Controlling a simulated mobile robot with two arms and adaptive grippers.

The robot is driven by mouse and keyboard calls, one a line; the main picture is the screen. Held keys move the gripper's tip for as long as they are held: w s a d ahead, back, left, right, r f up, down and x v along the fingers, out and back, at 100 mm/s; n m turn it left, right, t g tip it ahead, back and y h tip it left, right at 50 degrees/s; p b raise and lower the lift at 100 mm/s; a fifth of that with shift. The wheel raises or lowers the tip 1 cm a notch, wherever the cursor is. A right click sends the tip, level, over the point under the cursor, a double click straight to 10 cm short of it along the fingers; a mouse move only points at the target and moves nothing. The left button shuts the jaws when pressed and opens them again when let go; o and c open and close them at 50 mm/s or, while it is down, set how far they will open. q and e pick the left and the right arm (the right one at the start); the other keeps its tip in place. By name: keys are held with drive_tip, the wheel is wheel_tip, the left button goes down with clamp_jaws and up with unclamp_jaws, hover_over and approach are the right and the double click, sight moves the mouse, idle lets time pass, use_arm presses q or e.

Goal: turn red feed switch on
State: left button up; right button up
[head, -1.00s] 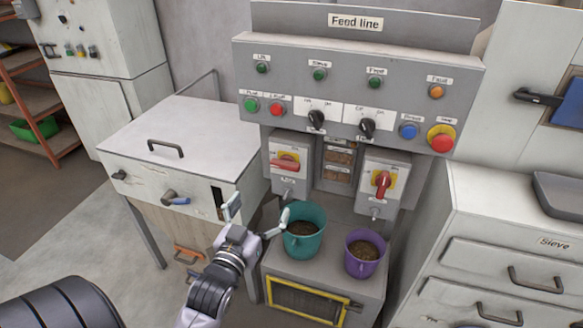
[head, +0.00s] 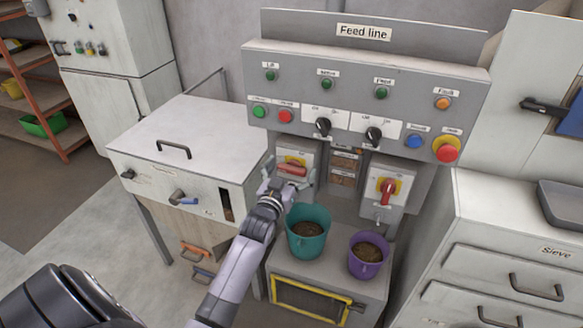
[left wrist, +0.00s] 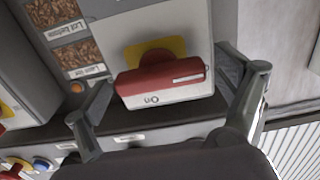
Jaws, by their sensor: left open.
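A red switch handle (head: 294,169) on a yellow plate sits on the left grey box under the panel. It lies about horizontal, with a white mark at one end, and also shows in the left wrist view (left wrist: 160,80). An upside-down "On" label is on the box beside it. A second red switch (head: 388,190) on the right box stands upright. I cannot read the box names. My left gripper (head: 287,175) is at the left switch, open, its fingers on either side of the red handle; I cannot tell whether they touch it. My right gripper is not in view.
A teal bucket (head: 307,250) and a purple bucket (head: 367,269) with pellets stand close below the switches. The feed line panel (head: 360,75) with buttons and black knobs juts out above. A white cabinet (head: 200,130) is at the left, drawers (head: 500,250) at the right.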

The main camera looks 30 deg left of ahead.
use_arm(q)
drive_tip(key=shift+c, duration=0.5)
drive_tip(key=c, duration=1.1)
